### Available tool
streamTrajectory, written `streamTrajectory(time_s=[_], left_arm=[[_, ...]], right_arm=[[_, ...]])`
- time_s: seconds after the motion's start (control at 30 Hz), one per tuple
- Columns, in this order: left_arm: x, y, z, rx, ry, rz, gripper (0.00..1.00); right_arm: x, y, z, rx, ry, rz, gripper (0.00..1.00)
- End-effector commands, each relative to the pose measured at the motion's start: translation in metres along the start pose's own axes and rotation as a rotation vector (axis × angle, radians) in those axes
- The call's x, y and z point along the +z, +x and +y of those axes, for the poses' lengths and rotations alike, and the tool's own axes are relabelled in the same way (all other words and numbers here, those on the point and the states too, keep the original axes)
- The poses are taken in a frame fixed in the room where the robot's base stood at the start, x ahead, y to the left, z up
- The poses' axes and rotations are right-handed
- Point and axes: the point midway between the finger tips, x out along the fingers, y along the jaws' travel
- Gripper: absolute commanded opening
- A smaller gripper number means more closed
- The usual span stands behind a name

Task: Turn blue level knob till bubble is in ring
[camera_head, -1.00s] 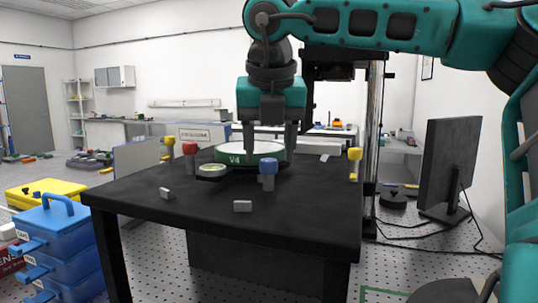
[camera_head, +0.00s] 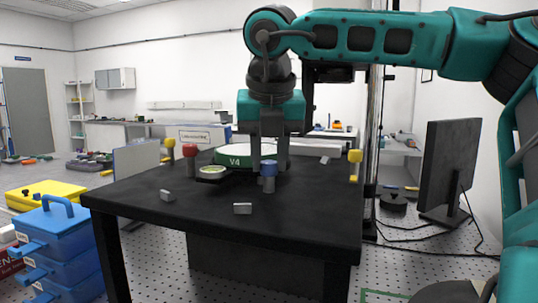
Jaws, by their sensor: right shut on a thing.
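The blue level knob (camera_head: 268,170) stands on a grey post at the front right of the green-rimmed round stage marked V4 (camera_head: 233,158). My right gripper (camera_head: 269,160) comes down from above, with one finger on each side of the knob, and is shut on it. The round bubble level (camera_head: 212,172), with a pale green face and dark rim, sits at the front left of the stage. The bubble and ring are too small to make out. My left gripper is not in view.
A red knob (camera_head: 190,152) is left of the stage, and yellow knobs stand at the back left and right (camera_head: 355,156). Two small grey blocks lie on the black table (camera_head: 300,215), whose front is otherwise clear. A monitor (camera_head: 447,168) stands at right.

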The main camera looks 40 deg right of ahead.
Motion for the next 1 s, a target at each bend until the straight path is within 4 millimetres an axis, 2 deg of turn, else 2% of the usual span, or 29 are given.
streamTrajectory(time_s=[0.27,0.47,1.0], left_arm=[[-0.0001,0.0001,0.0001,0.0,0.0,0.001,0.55],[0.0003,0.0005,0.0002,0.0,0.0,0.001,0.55],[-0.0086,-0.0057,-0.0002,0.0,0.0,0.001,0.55]], right_arm=[[0.0002,-0.0005,-0.0004,0.006,-0.016,-0.001,0.02],[0.0004,-0.0004,-0.0012,0.038,-0.092,-0.002,0.02],[0.0016,-0.0017,-0.0034,0.206,-0.492,0.0,0.02]])
